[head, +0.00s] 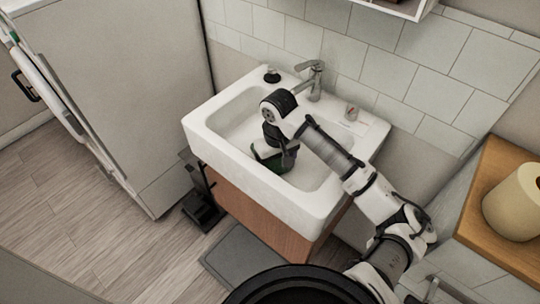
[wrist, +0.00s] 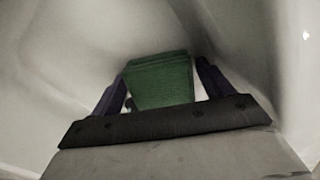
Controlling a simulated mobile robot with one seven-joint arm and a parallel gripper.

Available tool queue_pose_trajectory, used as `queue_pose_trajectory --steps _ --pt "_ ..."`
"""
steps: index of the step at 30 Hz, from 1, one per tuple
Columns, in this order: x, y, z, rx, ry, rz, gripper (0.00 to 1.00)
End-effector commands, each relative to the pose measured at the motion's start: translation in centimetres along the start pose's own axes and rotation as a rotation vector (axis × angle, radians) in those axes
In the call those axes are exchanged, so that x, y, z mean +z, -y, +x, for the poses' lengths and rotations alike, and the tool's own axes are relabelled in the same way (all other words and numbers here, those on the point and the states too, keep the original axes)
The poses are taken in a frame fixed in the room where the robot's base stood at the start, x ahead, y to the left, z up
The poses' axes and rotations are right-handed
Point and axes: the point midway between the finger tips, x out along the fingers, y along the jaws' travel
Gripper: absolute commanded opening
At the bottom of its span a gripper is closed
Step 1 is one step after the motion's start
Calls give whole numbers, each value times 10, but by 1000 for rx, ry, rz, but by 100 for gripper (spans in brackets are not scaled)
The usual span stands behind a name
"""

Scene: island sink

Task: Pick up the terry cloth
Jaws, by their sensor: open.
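The green terry cloth (head: 268,161) lies in the basin of the white sink, partly hidden by my gripper in the head view. In the wrist view the cloth (wrist: 160,80) looks like a folded green block with layered edges at the top. My gripper (wrist: 160,82) is open, with one dark finger at each side of the cloth. A narrow pale gap shows by the right finger; I cannot tell whether the left finger touches the cloth. In the head view my gripper (head: 276,160) reaches down into the basin, and its fingertips are hard to make out.
The white sink (head: 225,160) has raised walls around my gripper. A paper roll (head: 515,203) stands on a wooden counter at right.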

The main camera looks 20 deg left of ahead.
Motion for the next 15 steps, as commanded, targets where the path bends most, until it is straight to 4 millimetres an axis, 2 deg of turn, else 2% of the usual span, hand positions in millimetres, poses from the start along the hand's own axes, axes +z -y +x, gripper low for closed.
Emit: queue_pose_trajectory --steps 3,12,15 --pt "0 0 0 0 0 0 79" --pt "0 0 0 0 -1 0 42" --pt "0 0 0 0 -1 0 42"
